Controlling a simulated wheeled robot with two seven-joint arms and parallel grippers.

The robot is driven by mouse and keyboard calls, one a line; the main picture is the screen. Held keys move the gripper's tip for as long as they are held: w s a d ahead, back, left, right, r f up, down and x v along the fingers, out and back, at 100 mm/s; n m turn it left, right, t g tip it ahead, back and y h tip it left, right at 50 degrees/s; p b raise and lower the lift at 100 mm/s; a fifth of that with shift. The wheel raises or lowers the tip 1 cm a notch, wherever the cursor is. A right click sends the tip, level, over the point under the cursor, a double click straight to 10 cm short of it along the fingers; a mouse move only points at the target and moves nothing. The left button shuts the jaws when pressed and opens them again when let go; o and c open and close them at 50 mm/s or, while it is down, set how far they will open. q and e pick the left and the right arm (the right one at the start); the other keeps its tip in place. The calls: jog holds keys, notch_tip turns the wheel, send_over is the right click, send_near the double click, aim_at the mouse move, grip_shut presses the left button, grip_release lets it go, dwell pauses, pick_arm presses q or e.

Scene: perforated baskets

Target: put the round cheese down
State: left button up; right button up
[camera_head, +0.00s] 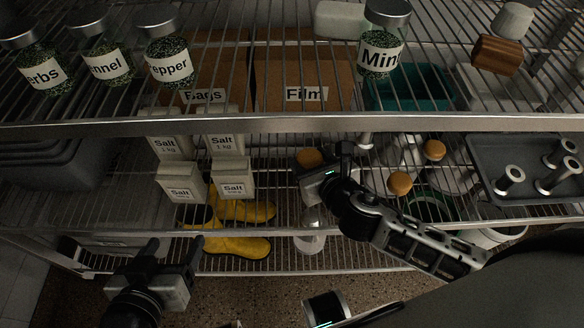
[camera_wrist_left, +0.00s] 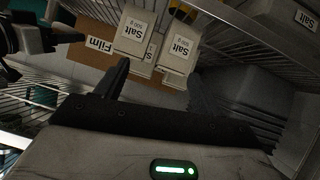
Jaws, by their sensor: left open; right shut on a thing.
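The round cheese (camera_head: 309,157), orange and partly hidden, shows at my right gripper (camera_head: 318,172) in the head view. My right gripper is shut on it, in front of the middle shelf. The contact itself is hidden, so I cannot tell whether the cheese touches the shelf. Two similar orange round pieces, one upper (camera_head: 434,150) and one lower (camera_head: 400,183), are to the right on the middle shelf. My left gripper (camera_head: 172,246) is open and empty at the lower left, in front of the shelves. The left wrist view shows a dark finger of it.
Several white salt boxes (camera_head: 232,180) stand stacked left of the cheese; they also show in the left wrist view (camera_wrist_left: 135,45). A dark tray (camera_head: 500,196) with metal cylinders lies at right. Jars, including a mint jar (camera_head: 384,48), stand on the upper shelf. Yellow boots (camera_head: 238,245) are lower down.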

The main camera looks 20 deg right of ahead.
jog(key=b, duration=0.3)
send_over(292, 176)
notch_tip(292, 176, down, 6)
jog(key=shift+d+r, duration=0.1)
notch_tip(292, 176, down, 4)
jog(key=shift+w+r+b, duration=0.1)
jog(key=shift+r+b, duration=0.1)
jog(key=shift+b, duration=0.95)
pick_arm(q)
notch_tip(292, 176, down, 10)
jog(key=w+d+g, duration=0.1)
jog(key=d+g, duration=0.1)
jog(key=shift+d, duration=0.15)
pick_arm(e)
jog(key=shift+r, duration=0.1)
jog(key=shift+f, duration=0.25)
jog(key=o, duration=1)
pick_arm(q)
jog(key=shift+r, duration=0.25)
